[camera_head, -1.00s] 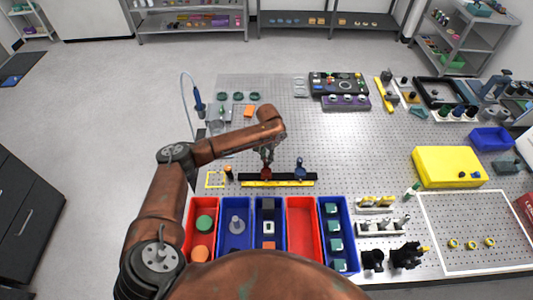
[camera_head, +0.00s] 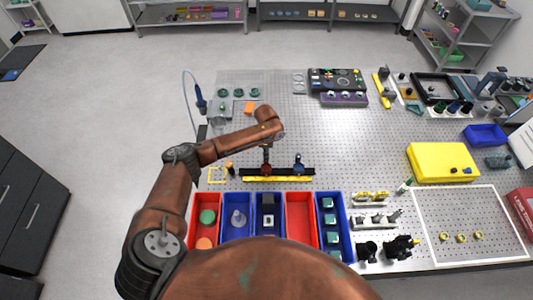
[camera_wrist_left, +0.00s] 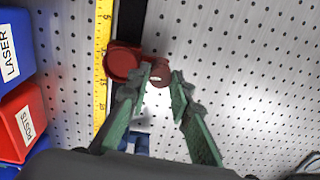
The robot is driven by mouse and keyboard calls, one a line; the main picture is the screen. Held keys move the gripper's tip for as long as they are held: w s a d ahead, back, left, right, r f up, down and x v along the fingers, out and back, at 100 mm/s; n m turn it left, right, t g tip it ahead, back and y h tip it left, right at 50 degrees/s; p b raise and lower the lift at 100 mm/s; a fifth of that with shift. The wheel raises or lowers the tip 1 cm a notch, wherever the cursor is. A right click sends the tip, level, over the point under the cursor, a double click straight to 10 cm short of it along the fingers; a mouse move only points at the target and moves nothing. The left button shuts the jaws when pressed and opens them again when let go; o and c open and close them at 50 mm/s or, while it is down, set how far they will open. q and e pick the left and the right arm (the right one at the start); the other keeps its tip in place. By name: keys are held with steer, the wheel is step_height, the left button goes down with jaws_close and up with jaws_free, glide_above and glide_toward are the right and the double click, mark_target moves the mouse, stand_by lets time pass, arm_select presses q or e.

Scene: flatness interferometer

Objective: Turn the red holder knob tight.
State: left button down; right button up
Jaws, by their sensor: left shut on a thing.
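The red holder (camera_head: 267,169) stands on a black rail (camera_head: 284,172) near the bench front; it also shows in the wrist view (camera_wrist_left: 121,62). Its dark red knob (camera_wrist_left: 159,72) sticks out to the right in the wrist view, between the tips of my left gripper (camera_wrist_left: 161,84). The green fingers are shut on the knob. In the head view, my left gripper (camera_head: 267,156) reaches down onto the red holder and is small there. I cannot read how tight the knob is. My right gripper is not in view.
A blue holder (camera_head: 299,165) stands on the same rail to the right. A yellow ruler (camera_head: 277,179) runs along the rail's front. Red and blue bins (camera_head: 300,217) line the front edge. Bare perforated bench (camera_head: 350,140) lies right of the rail.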

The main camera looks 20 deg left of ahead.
arm_select(q)
steer(key=shift+r+m, duration=0.1)
steer(key=shift+m, duration=0.3)
steer(key=c, duration=1.7)
jaws_free()
steer(key=shift+c, duration=0.2)
steer(key=shift+r, duration=0.2)
step_height(320, 180, up, 12)
steer(key=shift+s+f, duration=0.2)
steer(key=shift+f, duration=0.05)
steer(key=shift+d, duration=0.1)
